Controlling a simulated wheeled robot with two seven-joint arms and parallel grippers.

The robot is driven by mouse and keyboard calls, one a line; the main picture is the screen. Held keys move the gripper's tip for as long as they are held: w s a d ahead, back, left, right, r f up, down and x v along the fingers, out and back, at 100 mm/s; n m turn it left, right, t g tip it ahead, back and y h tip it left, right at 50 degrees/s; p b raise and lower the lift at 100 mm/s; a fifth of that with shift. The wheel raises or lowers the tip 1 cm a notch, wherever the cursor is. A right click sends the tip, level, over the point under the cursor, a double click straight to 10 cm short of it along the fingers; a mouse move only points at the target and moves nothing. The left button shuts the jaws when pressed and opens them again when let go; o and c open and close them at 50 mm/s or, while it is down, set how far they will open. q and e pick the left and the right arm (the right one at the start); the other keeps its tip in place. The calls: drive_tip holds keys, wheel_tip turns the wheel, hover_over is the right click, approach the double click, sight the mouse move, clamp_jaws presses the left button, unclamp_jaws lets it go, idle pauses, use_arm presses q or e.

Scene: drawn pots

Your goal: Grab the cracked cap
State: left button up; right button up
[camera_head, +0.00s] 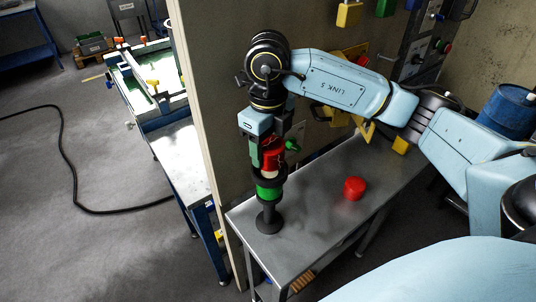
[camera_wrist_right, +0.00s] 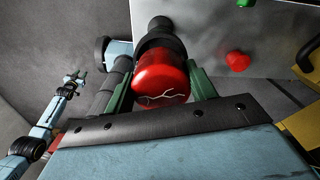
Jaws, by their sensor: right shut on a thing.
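The cracked cap (camera_wrist_right: 161,78) is red with a pale branching crack on its face. It sits between the green fingers of my right gripper (camera_wrist_right: 160,88), which is shut on it. In the head view the red cap (camera_head: 273,152) shows partly behind the fingers of my right gripper (camera_head: 268,156). It is above a black ring and a green part (camera_head: 268,191) on a dark stand (camera_head: 269,219); I cannot tell whether it still touches them. My left gripper (camera_wrist_right: 74,78) appears small at the left of the wrist view, its jaws too small to judge.
A second red cap-like thing (camera_head: 354,188) lies on the grey metal table (camera_head: 318,212), right of the stand. A tan panel (camera_head: 215,100) stands close behind the table. A blue barrel (camera_head: 508,111) is at the right. The table's middle is otherwise clear.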

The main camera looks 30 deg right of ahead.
sight(268, 141)
wheel_tip(268, 141, up, 6)
drive_tip(key=shift+r, duration=0.1)
wheel_tip(268, 141, up, 19)
drive_tip(key=p, duration=0.2)
idle(0.5)
